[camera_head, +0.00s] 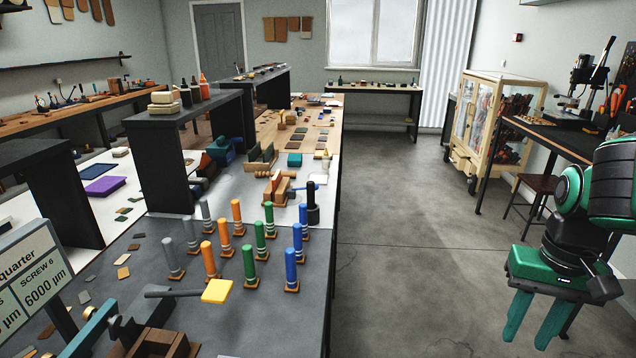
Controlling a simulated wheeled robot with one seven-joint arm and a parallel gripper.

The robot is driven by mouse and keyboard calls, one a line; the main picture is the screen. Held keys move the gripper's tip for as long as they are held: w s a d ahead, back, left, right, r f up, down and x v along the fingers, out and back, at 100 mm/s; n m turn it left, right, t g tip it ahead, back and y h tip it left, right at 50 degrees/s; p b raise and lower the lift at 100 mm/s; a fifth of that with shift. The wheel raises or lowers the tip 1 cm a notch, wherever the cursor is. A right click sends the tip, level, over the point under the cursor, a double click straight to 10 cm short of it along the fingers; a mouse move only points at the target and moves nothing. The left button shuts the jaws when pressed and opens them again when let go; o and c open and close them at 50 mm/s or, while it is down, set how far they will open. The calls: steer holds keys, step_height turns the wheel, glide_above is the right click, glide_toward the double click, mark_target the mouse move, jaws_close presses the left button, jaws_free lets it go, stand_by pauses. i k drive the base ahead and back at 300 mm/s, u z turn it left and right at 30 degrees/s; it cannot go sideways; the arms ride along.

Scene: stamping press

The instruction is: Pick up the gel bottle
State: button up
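No label shows which item is the gel bottle, so I cannot tell it for certain. A small pale bottle with a pointed tip (326,161) stands upright on the long bench, near its right edge. An orange-red bottle (204,88) stands on the raised black shelf, beside several dark bottles. My gripper (527,338) is at the lower right, over the floor and to the right of the bench. Its two teal fingers point down, apart, with nothing between them.
The long bench (290,338) holds several upright grey, orange, green and blue cylinders. A yellow pad (217,291) is at the front. A wheeled cabinet (494,120) and side table stand right. The middle floor (420,250) is clear.

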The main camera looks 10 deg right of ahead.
mark_target(326, 163)
steer(key=k, duration=1)
steer(key=z, duration=0.6)
steer(key=i, duration=3)
steer(key=u, duration=0.25)
